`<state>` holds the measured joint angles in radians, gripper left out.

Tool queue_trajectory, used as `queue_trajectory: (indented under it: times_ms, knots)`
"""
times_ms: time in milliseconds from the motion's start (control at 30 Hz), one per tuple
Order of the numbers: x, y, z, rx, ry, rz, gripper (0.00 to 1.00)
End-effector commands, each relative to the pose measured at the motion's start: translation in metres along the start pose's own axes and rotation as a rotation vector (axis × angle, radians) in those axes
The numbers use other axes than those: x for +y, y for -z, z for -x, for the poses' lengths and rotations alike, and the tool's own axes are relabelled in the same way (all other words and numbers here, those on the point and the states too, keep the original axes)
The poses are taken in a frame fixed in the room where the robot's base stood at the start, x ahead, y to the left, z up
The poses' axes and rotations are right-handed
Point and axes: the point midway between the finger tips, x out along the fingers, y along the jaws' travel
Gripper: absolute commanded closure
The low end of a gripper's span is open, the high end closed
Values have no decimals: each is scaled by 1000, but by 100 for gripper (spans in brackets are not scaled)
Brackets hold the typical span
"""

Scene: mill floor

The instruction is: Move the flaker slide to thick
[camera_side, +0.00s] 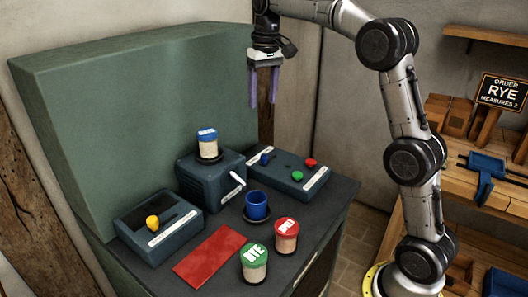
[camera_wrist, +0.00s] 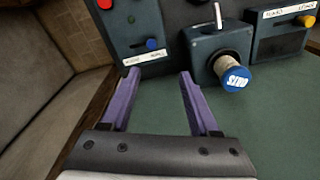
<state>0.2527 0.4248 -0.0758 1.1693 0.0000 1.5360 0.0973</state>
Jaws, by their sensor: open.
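Two control boxes with slide-like knobs stand on the dark bench; their labels are too small to tell which is the flaker's. The left box (camera_side: 160,240) has a yellow knob (camera_side: 152,222) in a dark slot; that knob is at the right edge of the wrist view (camera_wrist: 305,20). The right box (camera_side: 292,184) has a blue knob (camera_side: 264,159) near its left end, plus green and red buttons; the blue knob also shows in the wrist view (camera_wrist: 151,44). My gripper (camera_side: 263,103) is open and empty, fingers down, high above the bench's back right, touching nothing.
Between the boxes stands a mill (camera_side: 212,183) with a white lever and a blue-lidded jar (camera_side: 208,146) on top. In front are a blue cup (camera_side: 257,206), a green-lidded jar (camera_side: 254,260), a red-lidded jar (camera_side: 286,238) and a red mat (camera_side: 208,257). A green panel (camera_side: 130,110) rises behind.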

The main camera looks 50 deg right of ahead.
Motion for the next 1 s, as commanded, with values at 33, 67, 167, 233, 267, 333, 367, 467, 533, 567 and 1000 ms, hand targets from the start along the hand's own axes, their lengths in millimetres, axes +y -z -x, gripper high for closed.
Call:
queue_trajectory:
  times_ms: [33, 67, 167, 233, 267, 333, 367, 467, 533, 567, 1000]
  knots:
    - [6, 10, -15, -21, -3, -13, 38]
    - [8, 14, -22, -32, -4, -18, 38]
    - [14, 19, -42, -69, -8, -32, 38]
    - [18, 20, -51, -84, -10, -38, 38]
    - [18, 20, -53, -87, -10, -40, 38]
    - [20, 19, -58, -90, -11, -44, 38]
    - [20, 19, -60, -90, -11, -44, 38]
    - [20, 17, -74, -92, -11, -43, 38]
    - [20, 16, -86, -92, -11, -43, 38]
    - [20, 15, -92, -93, -11, -43, 38]
    - [21, 9, -171, -90, -11, -42, 38]
